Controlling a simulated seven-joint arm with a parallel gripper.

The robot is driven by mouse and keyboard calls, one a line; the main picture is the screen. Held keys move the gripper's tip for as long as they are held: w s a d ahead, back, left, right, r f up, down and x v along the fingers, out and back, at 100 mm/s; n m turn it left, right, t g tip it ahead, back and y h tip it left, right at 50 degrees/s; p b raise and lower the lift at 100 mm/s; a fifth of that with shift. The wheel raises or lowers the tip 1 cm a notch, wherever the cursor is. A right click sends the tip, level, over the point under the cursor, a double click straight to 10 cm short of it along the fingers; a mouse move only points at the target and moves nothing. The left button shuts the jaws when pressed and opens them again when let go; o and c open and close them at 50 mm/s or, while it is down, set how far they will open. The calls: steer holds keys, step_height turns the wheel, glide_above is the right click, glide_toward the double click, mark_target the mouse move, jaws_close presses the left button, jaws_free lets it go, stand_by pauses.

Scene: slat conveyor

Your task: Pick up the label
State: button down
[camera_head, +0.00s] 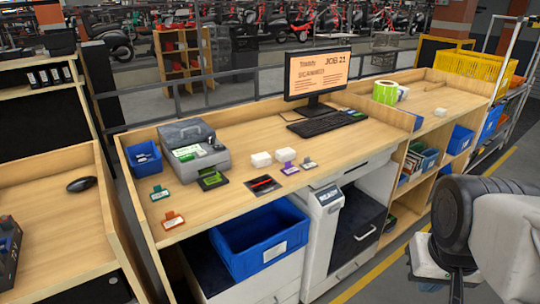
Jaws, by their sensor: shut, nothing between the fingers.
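Several small label-like pieces lie on the wooden counter, and I cannot tell which is the task's label. A roll of green labels (384,92) stands farther back on the right. My gripper (457,288) shows only in part at the lower right, beyond the counter's front edge. It is shut and empty, far from these pieces.
A grey label printer (193,150) and a small blue bin (144,158) stand on the counter's left. Two white blocks (261,159), a keyboard (328,122) and a monitor (318,75) stand farther right. A blue tote (262,240) sits below the front edge. Shelves hold boxes at right.

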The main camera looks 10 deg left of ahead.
stand_by(0.4)
steer(key=c, duration=1.2)
jaws_free()
